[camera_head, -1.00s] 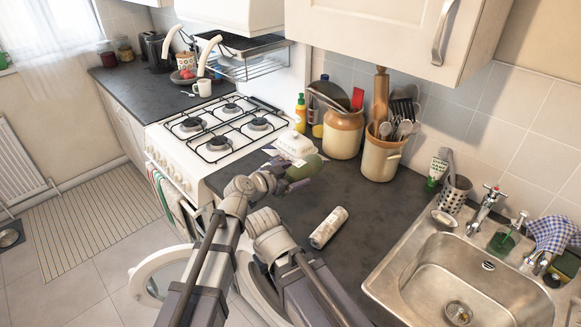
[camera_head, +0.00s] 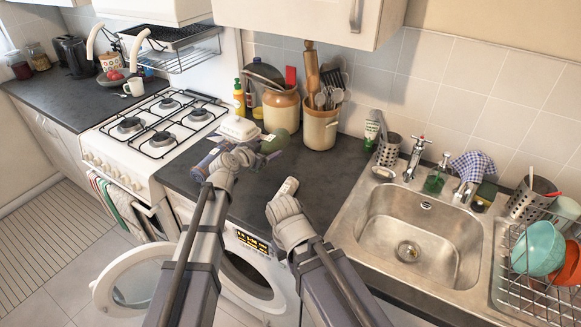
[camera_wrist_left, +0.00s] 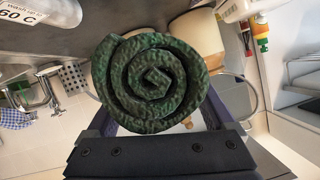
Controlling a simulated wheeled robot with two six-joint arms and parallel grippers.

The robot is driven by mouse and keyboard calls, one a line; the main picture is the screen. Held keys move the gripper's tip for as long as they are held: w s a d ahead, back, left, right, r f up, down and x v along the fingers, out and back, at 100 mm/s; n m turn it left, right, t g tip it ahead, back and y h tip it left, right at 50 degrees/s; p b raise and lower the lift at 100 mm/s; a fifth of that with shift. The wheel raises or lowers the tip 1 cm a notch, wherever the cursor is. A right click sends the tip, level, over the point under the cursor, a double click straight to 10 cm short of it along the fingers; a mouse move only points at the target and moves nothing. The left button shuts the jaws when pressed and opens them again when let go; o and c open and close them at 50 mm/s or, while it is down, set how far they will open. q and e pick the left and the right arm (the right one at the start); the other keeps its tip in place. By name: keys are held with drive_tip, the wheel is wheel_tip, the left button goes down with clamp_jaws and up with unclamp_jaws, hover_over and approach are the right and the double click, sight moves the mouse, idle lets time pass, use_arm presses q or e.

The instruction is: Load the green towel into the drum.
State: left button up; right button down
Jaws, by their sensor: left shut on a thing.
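The green towel (camera_head: 275,142) is a tight roll. My left gripper (camera_head: 262,153) is shut on it, above the dark counter beside the hob. In the left wrist view the rolled end of the towel (camera_wrist_left: 152,82) faces the camera and hides most of the jaws. The washer (camera_head: 262,295) stands under the counter with its round door (camera_head: 112,289) swung open to the left. The dark drum opening (camera_head: 243,276) shows between my arms and is partly covered. My right arm is over the counter's front edge; its fingers do not show.
A pale bottle (camera_head: 289,185) lies on the counter, partly behind my right arm; its label shows in the left wrist view (camera_wrist_left: 38,15). A butter dish (camera_head: 238,129) and utensil crock (camera_head: 319,130) stand behind the towel. The sink (camera_head: 420,233) is at right.

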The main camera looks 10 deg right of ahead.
use_arm(q)
drive_tip(key=shift+d, duration=0.2)
wheel_tip(320, 180, down, 6)
drive_tip(key=b, duration=0.6)
drive_tip(key=shift+f, duration=0.2)
wheel_tip(320, 180, down, 4)
drive_tip(key=b, duration=0.4)
drive_tip(key=shift+r, duration=0.15)
drive_tip(key=o, duration=1.4)
drive_tip(key=shift+c, duration=0.2)
